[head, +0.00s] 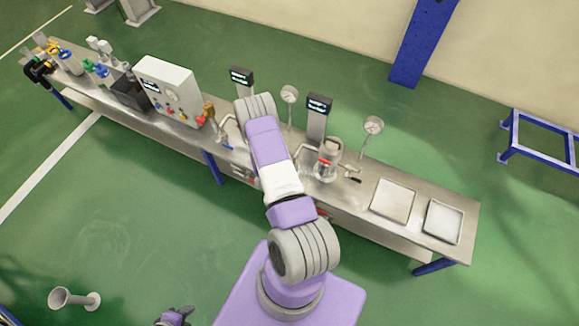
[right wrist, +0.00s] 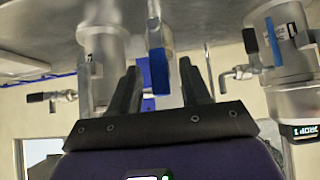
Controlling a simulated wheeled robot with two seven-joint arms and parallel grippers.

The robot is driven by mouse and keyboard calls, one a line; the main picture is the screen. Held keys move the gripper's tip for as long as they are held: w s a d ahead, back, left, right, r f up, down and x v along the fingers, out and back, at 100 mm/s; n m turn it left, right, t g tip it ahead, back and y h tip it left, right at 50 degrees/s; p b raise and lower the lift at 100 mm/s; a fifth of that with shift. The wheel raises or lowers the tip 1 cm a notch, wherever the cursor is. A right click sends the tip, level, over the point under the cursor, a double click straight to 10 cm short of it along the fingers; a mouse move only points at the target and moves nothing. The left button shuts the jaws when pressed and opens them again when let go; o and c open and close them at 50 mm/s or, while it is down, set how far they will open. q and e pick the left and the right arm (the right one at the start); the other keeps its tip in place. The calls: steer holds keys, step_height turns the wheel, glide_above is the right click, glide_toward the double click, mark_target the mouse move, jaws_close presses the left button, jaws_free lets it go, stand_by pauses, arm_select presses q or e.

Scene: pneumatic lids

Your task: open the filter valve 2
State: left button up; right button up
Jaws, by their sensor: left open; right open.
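In the right wrist view my right gripper (right wrist: 159,67) is open. Its two dark fingers stand on either side of a blue valve handle (right wrist: 160,74) on a metal pipe; I cannot tell whether they touch it. A filter housing (right wrist: 98,50) is at the left and another filter housing (right wrist: 292,102) at the right. I cannot read which one is number 2. In the head view my right arm reaches over the bench and hides its own gripper. A clear filter (head: 327,160) stands right of the arm. My left gripper (head: 174,317) is open at the bottom edge, partly cut off.
The metal bench (head: 425,238) runs diagonally. It carries a control box (head: 166,88), a left display (head: 241,78), a right display (head: 319,104), gauges (head: 373,126) and square trays (head: 393,201).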

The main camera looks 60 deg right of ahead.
steer(key=v, duration=0.6)
steer(key=shift+p, duration=0.4)
steer(key=w+a+f+n+t+y, duration=0.1)
steer(key=w+a+n+y, duration=0.25)
steer(key=a, duration=0.55)
steer(key=w+a+n+t+y, duration=0.2)
steer(key=w+a+n+y, duration=0.15)
steer(key=a, duration=0.55)
steer(key=s+a+r+n+g+y, duration=0.1)
steer(key=a+n+y, duration=0.1)
steer(key=a, duration=0.4)
steer(key=s+a+r+n+y, duration=0.2)
steer(key=a+n, duration=0.1)
steer(key=a, duration=0.4)
steer(key=s+a+r+n+g+y, duration=0.1)
steer(key=s+a+r+n+y, duration=0.1)
steer(key=a, duration=0.5)
steer(key=shift+n+g, duration=0.3)
steer(key=shift+n, duration=0.3)
steer(key=shift+r, duration=0.1)
